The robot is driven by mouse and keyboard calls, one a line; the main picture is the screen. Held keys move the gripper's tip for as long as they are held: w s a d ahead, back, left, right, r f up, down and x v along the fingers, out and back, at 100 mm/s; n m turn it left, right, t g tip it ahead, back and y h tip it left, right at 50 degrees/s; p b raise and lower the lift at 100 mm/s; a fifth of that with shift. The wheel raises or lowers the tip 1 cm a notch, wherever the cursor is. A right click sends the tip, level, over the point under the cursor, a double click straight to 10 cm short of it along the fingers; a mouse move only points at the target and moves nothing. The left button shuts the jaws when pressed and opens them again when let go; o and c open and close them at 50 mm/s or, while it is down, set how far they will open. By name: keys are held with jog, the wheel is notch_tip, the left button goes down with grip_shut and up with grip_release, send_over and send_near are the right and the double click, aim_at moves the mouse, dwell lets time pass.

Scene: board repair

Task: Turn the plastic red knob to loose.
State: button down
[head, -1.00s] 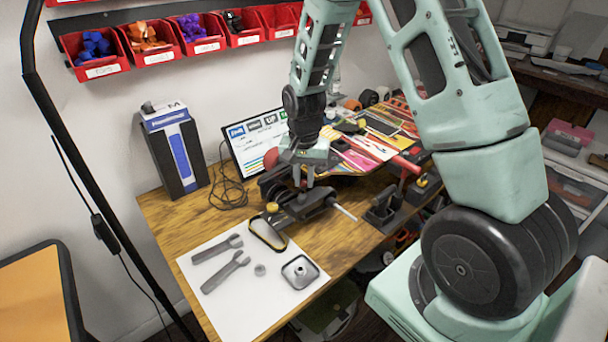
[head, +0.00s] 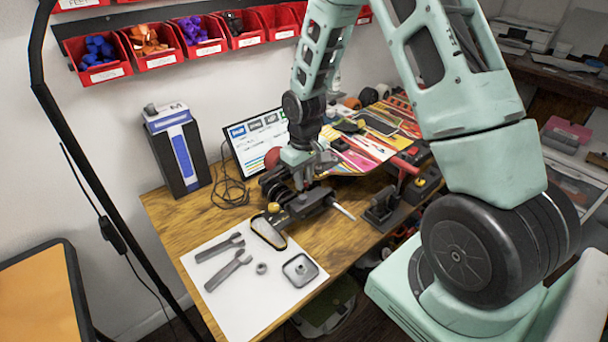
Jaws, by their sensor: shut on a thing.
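My gripper (head: 299,178) points down over the black clamp (head: 318,201) at the front edge of the workbench. Its jaws are closed on a small part there, most likely the red knob, but the contact is too small and covered to see clearly. A rounded red piece (head: 272,158) shows just left of the gripper, partly covered; I cannot tell whether it belongs to the knob. The colourful skateboard deck (head: 362,160) lies to the right, behind the clamp.
A white sheet (head: 222,305) holds two wrenches (head: 228,271), a nut and a square metal part. A second black clamp (head: 382,208) stands to the right. A monitor (head: 250,140) and blue-black box (head: 177,150) stand behind.

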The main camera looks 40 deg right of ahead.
jog(key=shift+n+p, duration=0.35)
jog(key=shift+n, duration=0.75)
jog(key=c, duration=1.3)
grip_release()
